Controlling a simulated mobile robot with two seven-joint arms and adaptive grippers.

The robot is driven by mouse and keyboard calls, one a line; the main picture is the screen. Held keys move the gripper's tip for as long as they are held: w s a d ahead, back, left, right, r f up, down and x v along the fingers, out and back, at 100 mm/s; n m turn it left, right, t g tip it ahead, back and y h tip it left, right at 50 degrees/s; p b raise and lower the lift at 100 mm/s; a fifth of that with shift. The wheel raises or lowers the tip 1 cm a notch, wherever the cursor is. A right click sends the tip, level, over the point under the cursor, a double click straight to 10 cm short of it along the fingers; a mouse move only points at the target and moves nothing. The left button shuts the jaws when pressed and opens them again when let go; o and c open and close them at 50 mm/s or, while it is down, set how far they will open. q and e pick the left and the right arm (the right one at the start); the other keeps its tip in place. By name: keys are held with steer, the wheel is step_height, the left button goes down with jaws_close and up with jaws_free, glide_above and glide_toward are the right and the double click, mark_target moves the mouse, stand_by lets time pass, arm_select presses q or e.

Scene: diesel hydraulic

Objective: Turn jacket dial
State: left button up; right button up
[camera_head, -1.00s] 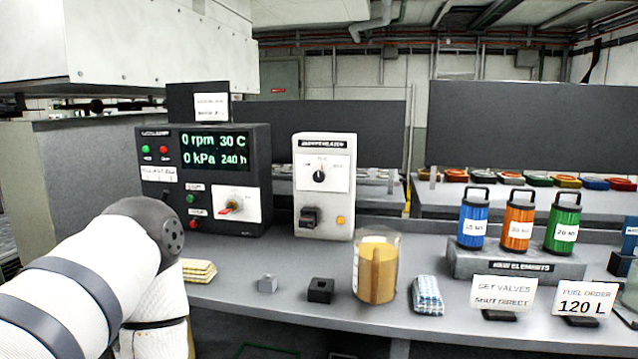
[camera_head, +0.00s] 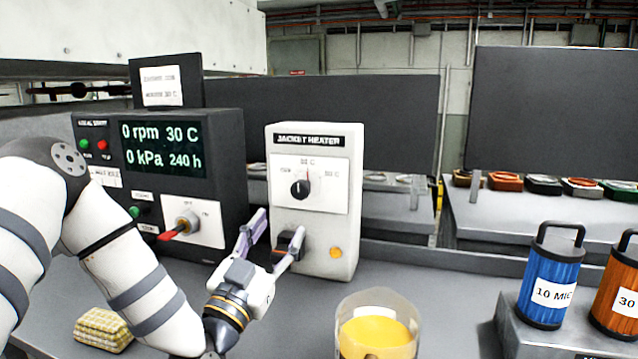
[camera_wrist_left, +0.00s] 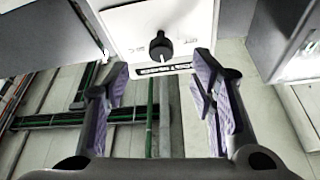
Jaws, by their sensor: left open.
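The jacket heater (camera_head: 314,262) is a white upright box with a black title strip. Its round black dial (camera_head: 300,189) sits on a white scale plate, with its pointer turned up. My left gripper (camera_head: 276,228) is open and empty, in front of the lower part of the heater, below the dial. One finger overlaps the black switch block (camera_head: 291,241) in view; I cannot tell if they touch. In the left wrist view, the dial (camera_wrist_left: 160,46) lies ahead, between the lines of the two spread fingers (camera_wrist_left: 160,82), and apart from them. My right gripper is not in view.
A dark control box (camera_head: 225,150) with a screen, buttons and a red-handled switch (camera_head: 175,229) stands left of the heater. A yellow-filled jar (camera_head: 378,335) is at the front. A checked cloth (camera_head: 102,330) lies at left. Blue (camera_head: 550,288) and orange (camera_head: 618,285) canisters stand right.

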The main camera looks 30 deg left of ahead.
mark_target(298, 193)
arm_select(q)
steer(key=x, duration=1)
steer(key=shift+w+r+b, duration=0.25)
steer(key=shift+r+b, duration=0.05)
steer(key=shift+r, duration=0.25)
steer(key=shift+c, duration=0.6)
steer(key=c, duration=1.1)
